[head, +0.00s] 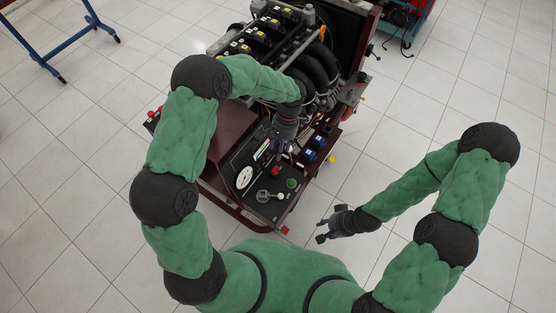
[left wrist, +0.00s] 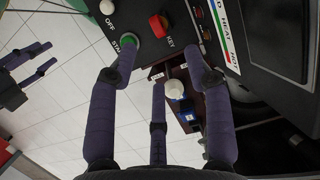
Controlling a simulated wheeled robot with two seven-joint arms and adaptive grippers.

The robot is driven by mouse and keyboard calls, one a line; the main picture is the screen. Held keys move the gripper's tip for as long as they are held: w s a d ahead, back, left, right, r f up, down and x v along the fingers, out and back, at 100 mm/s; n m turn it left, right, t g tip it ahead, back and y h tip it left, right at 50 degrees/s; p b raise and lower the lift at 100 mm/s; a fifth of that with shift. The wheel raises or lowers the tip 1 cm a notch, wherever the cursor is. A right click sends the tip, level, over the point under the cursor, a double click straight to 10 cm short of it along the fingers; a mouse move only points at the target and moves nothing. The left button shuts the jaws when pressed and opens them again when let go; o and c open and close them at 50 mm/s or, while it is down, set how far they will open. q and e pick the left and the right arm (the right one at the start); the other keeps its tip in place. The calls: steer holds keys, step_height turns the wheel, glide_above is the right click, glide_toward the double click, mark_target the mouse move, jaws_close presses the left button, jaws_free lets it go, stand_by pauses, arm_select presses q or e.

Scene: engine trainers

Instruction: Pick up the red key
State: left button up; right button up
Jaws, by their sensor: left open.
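The red key (head: 275,171) sits on the dark control panel of the engine trainer. In the left wrist view the red key (left wrist: 158,27) stands beside the word KEY, beyond my fingertips. My left gripper (head: 281,153) hangs over the panel close to the key. Its fingers (left wrist: 160,62) are spread apart with nothing between them, and the key is apart from them. My right gripper (head: 321,231) is low to the right of the panel, its fingers apart and empty. It also shows at the left edge of the left wrist view (left wrist: 28,75).
The green start button (left wrist: 130,42) is next to the key. A white gauge (head: 244,177) and a grey lever (head: 264,196) are on the same panel. Blue parts (head: 314,148) stand to the right. The engine (head: 290,50) rises behind.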

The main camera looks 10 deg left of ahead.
mark_target(277, 168)
arm_select(q)
steer(key=b+x, duration=0.1)
steer(key=x, duration=0.4)
steer(key=shift+s+f, duration=0.15)
steer(key=shift+f, duration=0.15)
steer(key=b+x, duration=0.1)
steer(key=x, duration=0.1)
steer(key=b+x, duration=0.1)
steer(key=x, duration=0.2)
steer(key=shift+s+d, duration=0.1)
steer(key=shift+d, duration=0.15)
jaws_close()
